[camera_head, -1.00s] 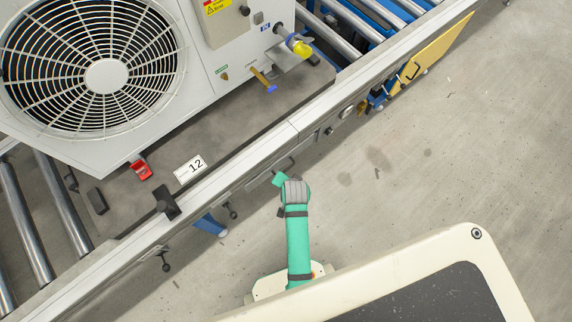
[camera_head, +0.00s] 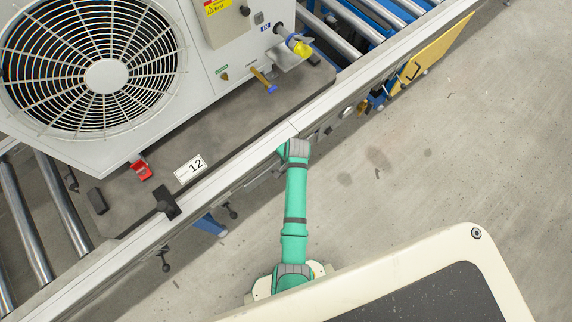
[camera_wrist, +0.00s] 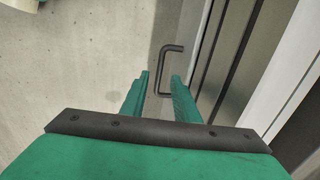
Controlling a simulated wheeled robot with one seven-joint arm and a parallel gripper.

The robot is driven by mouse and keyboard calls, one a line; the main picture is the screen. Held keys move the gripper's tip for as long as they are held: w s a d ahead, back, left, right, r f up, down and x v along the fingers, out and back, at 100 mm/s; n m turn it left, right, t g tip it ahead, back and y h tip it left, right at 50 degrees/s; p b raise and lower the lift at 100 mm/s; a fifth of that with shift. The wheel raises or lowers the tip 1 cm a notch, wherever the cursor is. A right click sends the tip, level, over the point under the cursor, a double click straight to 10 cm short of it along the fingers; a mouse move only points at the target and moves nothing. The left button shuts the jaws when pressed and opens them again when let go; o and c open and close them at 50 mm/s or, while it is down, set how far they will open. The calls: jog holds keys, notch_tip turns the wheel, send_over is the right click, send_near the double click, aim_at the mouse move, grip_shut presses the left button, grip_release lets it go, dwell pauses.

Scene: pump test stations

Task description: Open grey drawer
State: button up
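The grey drawer (camera_wrist: 212,45) shows as a narrow grey front along the conveyor's side in the wrist view. Its dark bar handle (camera_wrist: 163,66) stands out from the front. My gripper (camera_wrist: 160,76) is open, with its two green fingers apart and the handle's bar in the gap between them as seen from the wrist. I cannot tell whether either finger touches the handle. In the head view my green arm reaches to the conveyor's edge and covers the handle and fingertips.
A large fan unit (camera_head: 200,90) sits on the conveyor above the edge rail (camera_head: 245,165). A yellow panel (camera_head: 432,57) with a black handle lies to the upper right. Small black knobs (camera_head: 164,266) hang below the rail. The floor (camera_head: 420,160) is clear.

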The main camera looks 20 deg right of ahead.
jog(key=shift+w+a+f, duration=0.1)
jog(key=shift+w+f, duration=0.1)
jog(key=shift+f, duration=0.8)
jog(key=shift+w+a+f, duration=0.1)
jog(key=shift+w+f, duration=0.05)
jog(key=shift+f, duration=0.8)
jog(key=shift+d, duration=0.1)
grip_shut()
